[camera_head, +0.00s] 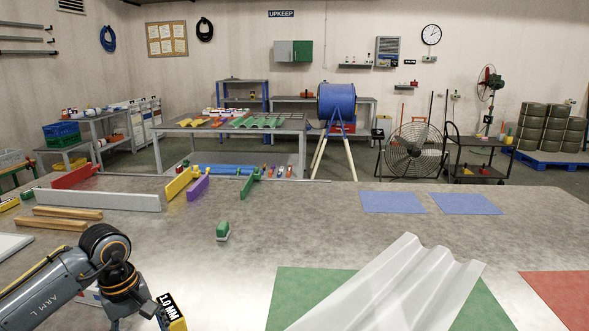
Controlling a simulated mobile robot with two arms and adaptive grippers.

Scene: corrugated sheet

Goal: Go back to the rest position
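My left arm comes in from the lower left, and my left gripper (135,316) points down at the bottom edge, partly cut off. A yellow block with a black "1.0 MM" label (172,311) is right beside it; whether the fingers hold it I cannot tell. My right gripper is not in view. A pale corrugated sheet (405,290) lies at an angle over a green mat (300,290) at the front of the large table (300,215), apart from my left gripper.
Two blue mats (393,201) lie at the back right, a red mat (562,296) at the front right. Wooden bars (66,213), a long grey panel (98,200) and coloured upright pieces (198,187) occupy the left side. The table's centre is mostly clear.

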